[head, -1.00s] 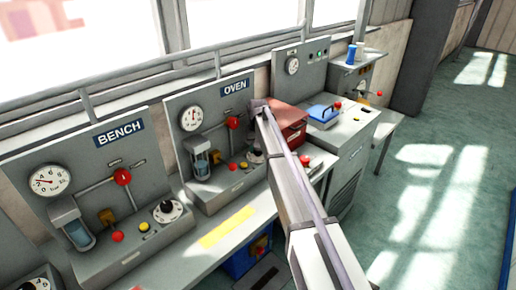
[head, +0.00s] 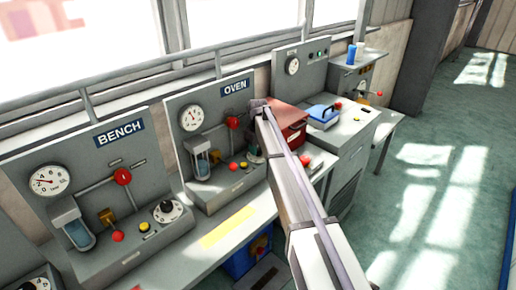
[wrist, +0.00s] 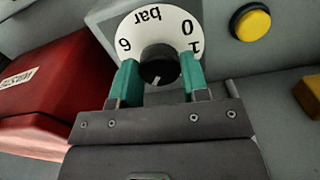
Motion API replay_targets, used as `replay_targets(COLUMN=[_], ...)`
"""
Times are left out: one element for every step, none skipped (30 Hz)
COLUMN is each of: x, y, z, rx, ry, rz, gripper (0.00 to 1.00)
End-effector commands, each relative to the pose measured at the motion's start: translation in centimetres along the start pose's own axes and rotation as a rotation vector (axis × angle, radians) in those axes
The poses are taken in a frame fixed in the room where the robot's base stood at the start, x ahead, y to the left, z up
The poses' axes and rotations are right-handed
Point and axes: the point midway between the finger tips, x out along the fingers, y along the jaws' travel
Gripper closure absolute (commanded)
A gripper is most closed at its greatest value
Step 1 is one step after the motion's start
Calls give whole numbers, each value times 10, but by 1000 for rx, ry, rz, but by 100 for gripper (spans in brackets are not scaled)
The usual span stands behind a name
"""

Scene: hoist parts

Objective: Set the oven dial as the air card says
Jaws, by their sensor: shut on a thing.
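The oven panel (head: 215,120) carries the blue OVEN sign (head: 235,87), a round gauge (head: 191,117) and a red-handled valve (head: 232,123). In the wrist view, the oven dial has a white face (wrist: 159,20) reading bar, 0, 1 and 6, and a black knob (wrist: 158,68) with a short white mark pointing toward my gripper. My gripper (wrist: 160,62) is shut on the knob, one teal finger on each side. In the head view my arm partly hides the dial. I see no readable air card.
A red box (head: 290,125) stands close beside the dial. A yellow button (wrist: 251,22) is on the dial's other side in the wrist view. The BENCH panel (head: 95,175) with its own dial (head: 168,211) is at left. A yellow strip (head: 227,228) lies on the bench front.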

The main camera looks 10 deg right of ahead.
Motion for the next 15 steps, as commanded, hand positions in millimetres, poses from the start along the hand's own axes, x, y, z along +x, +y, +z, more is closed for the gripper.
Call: replay_targets(x=[0, 0, 0, 0, 0, 0, 0, 0, 0, 0, 0, 0, 0, 0, 0], y=[0, 0, 0, 0, 0, 0, 0, 0, 0, 0, 0, 0, 0, 0, 0], z=[1, 1, 1, 1, 1, 1, 1, 1, 1, 1, 1, 1, 0, 0, 0], rx=[-1, -1, -1, 0, 0, 0, 0, 0, 0, 0, 0, 0, 0, 0, 0], ry=[-1, -1, -1, -1, -1, -1, -1, -1, -1, -1, -1, -1, -1, -1, -1], rz=[0, 0, -1, -1, -1, -1, -1, -1, -1, -1, -1, -1, -1, 0, 0], gripper=[82, 82, 82, 82, 82, 82, 82, 82, 57, 55, 52, 48, 45, 42, 38])
